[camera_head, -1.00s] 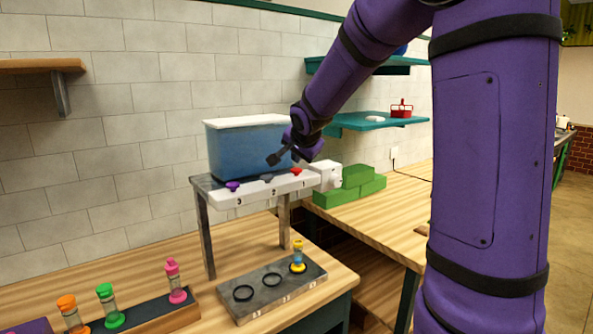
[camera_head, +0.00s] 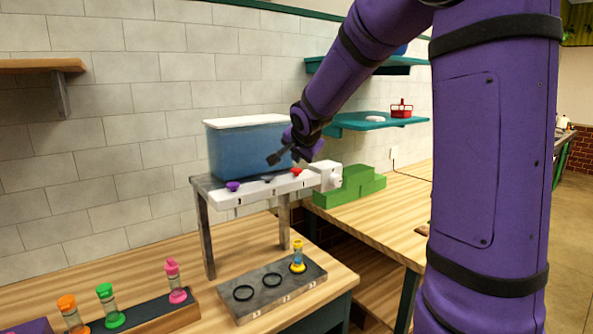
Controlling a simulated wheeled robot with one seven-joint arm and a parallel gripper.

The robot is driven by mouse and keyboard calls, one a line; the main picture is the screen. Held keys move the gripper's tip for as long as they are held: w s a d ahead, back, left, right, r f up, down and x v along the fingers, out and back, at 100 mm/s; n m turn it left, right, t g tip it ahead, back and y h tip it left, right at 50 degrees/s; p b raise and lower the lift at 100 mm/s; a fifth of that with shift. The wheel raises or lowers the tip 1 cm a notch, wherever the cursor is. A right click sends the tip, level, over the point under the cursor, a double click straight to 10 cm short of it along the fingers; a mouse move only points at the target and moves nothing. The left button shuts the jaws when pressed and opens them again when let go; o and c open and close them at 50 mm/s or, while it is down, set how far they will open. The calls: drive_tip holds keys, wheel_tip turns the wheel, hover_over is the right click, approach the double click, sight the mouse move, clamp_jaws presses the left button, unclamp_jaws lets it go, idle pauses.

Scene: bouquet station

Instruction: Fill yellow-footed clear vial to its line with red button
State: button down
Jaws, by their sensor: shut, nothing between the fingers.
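The yellow-footed clear vial (camera_head: 298,257) stands upright in the right-hand ring of the grey base plate (camera_head: 247,311). It has a yellow top and foot; its fill level and line are too small to read. The red button (camera_head: 297,171) is on the white front panel of the dispenser stand, above the vial. My gripper (camera_head: 271,160) is shut and empty, in front of the blue tank, up and left of the red button and apart from it.
The blue tank (camera_head: 240,150) with a white lid sits on the stand. A purple button (camera_head: 233,186) is at the panel's left. Vials with orange, green (camera_head: 107,305) and pink (camera_head: 175,282) parts stand in a rack at lower left. Green blocks (camera_head: 350,187) lie to the right.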

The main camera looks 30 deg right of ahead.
sight(298, 169)
drive_tip(key=shift+f, duration=0.1)
idle(0.3)
drive_tip(key=shift+f, duration=0.3)
drive_tip(key=shift+f, duration=0.6)
idle(0.9)
drive_tip(key=shift+r, duration=1)
drive_tip(key=shift+r, duration=2.55)
idle(1.5)
